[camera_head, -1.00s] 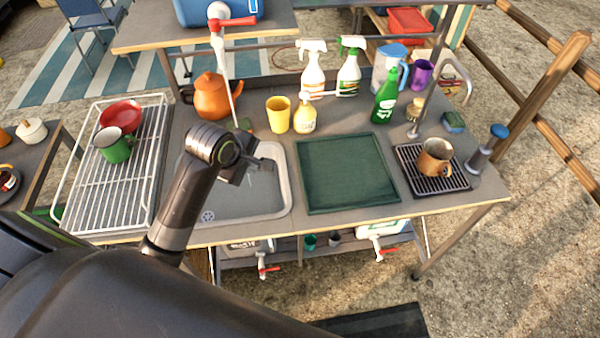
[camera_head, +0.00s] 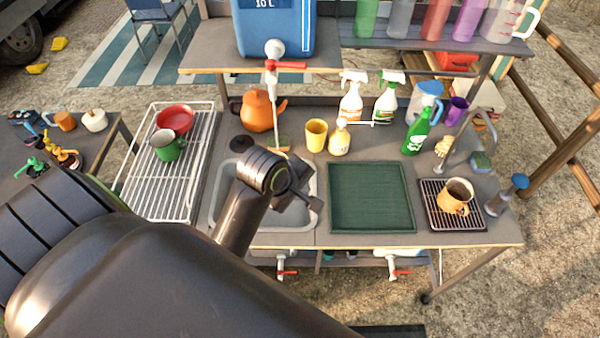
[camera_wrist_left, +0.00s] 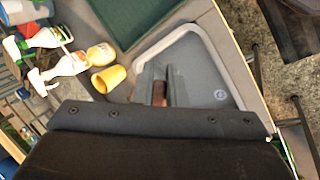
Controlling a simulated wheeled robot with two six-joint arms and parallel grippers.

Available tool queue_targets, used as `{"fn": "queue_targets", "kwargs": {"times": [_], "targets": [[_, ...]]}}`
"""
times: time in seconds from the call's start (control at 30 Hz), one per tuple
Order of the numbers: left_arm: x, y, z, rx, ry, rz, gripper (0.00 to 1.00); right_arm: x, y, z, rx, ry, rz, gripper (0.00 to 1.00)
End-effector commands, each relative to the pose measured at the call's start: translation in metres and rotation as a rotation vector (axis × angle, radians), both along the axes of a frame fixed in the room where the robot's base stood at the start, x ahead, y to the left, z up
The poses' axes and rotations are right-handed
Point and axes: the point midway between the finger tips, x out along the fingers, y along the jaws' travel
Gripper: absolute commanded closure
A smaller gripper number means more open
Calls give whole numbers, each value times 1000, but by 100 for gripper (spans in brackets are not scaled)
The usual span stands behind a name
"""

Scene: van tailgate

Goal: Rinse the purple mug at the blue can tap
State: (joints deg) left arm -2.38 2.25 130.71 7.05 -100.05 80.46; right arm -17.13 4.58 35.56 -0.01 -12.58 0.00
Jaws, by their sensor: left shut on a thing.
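A purple mug (camera_head: 456,110) stands at the back right of the counter, beside a blue-lidded jug. The blue can (camera_head: 300,32) stands on the shelf above the counter. Its white tap (camera_head: 274,48) has a red lever, and a thin pale rod or spout reaches down from it toward the sink. My left gripper (camera_head: 314,202) is over the grey sink (camera_head: 222,200). In the left wrist view my left gripper (camera_wrist_left: 160,90) is shut on a small brown-red thing (camera_wrist_left: 159,93), mostly hidden, which I cannot identify. My right gripper is not in view.
A yellow cup (camera_head: 316,136), an orange kettle (camera_head: 258,110) and several bottles line the counter's back. A white rack (camera_head: 200,185) with a red bowl and green mug is left. A green mat (camera_head: 370,195) is bare. A brown mug (camera_head: 455,196) sits on a black grate.

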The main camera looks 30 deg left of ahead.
Motion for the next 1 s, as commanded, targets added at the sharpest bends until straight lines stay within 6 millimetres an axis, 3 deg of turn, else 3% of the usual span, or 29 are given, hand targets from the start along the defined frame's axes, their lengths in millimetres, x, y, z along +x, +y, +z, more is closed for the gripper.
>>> {"fn": "queue_targets", "kwargs": {"times": [1.0], "targets": [[81,50,-19,2,0,1,100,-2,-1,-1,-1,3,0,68]]}}
